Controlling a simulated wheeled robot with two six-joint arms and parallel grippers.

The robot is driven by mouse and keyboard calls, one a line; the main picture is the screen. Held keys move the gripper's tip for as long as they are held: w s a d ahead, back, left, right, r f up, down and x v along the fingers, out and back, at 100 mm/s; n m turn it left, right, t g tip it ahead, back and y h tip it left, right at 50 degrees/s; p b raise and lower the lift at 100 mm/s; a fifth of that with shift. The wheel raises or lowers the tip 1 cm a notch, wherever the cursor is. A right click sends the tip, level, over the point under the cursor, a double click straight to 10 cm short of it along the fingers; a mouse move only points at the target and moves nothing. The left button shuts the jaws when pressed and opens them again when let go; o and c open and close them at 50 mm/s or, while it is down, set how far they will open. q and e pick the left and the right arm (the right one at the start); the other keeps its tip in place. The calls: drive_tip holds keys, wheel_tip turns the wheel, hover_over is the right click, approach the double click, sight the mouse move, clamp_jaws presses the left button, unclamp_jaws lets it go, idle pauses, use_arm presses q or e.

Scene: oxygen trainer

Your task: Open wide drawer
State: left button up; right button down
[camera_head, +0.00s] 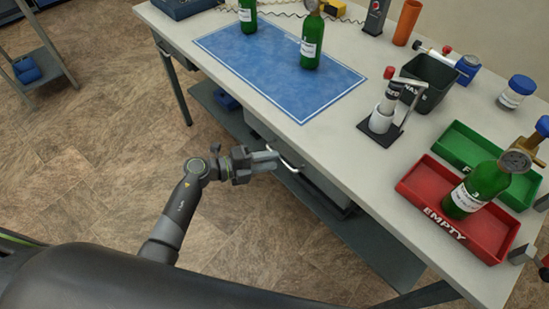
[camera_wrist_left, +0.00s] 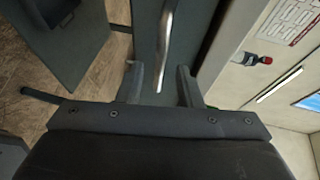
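The wide drawer (camera_head: 325,186) is under the front edge of the workbench and looks shut, with its front partly hidden by the tabletop. Its curved metal handle (camera_head: 289,164) is on the front. My left gripper (camera_head: 272,160) is right at the handle, its fingers pointing toward the drawer. In the left wrist view the handle (camera_wrist_left: 166,40) runs toward the gap between the two fingers (camera_wrist_left: 158,82), which are apart. I cannot tell whether either finger touches the handle. My right gripper is not in view.
The workbench (camera_head: 375,165) holds a blue mat (camera_head: 270,65), green bottles (camera_head: 312,40), a black bin (camera_head: 428,82), a red tray (camera_head: 420,190) and a green tray (camera_head: 465,140). A lower shelf (camera_head: 370,240) lies below the drawer. The floor (camera_head: 100,150) in front is clear.

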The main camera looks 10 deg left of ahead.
use_arm(q)
drive_tip(key=shift+x, duration=1.05)
clamp_jaws()
